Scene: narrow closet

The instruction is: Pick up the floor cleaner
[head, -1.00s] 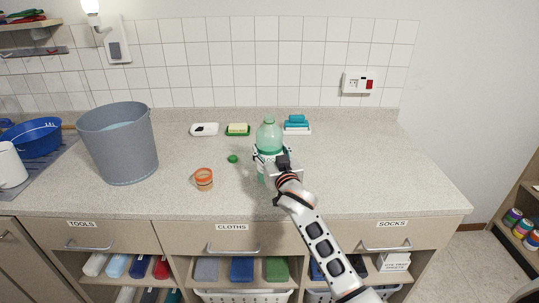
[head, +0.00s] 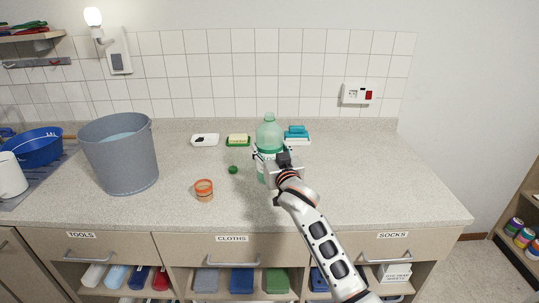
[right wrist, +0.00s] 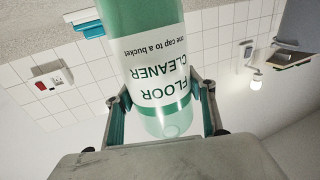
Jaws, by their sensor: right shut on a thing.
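The floor cleaner is a green, see-through bottle (head: 269,133) with a white label, standing upright on the counter in the head view. Its neck has no cap on it. A small green cap (head: 233,170) lies on the counter to its left. My right gripper (head: 270,156) is shut on the bottle around its label. In the right wrist view the bottle (right wrist: 158,45) shows upside down between the two fingers (right wrist: 163,108), with "FLOOR CLEANER" on the label. Whether the bottle's base touches the counter is hidden by my arm. My left gripper is not in view.
A grey bucket (head: 120,160) stands at the left. An orange cup (head: 204,190) is near the front. The counter's right side (head: 390,185) is clear.

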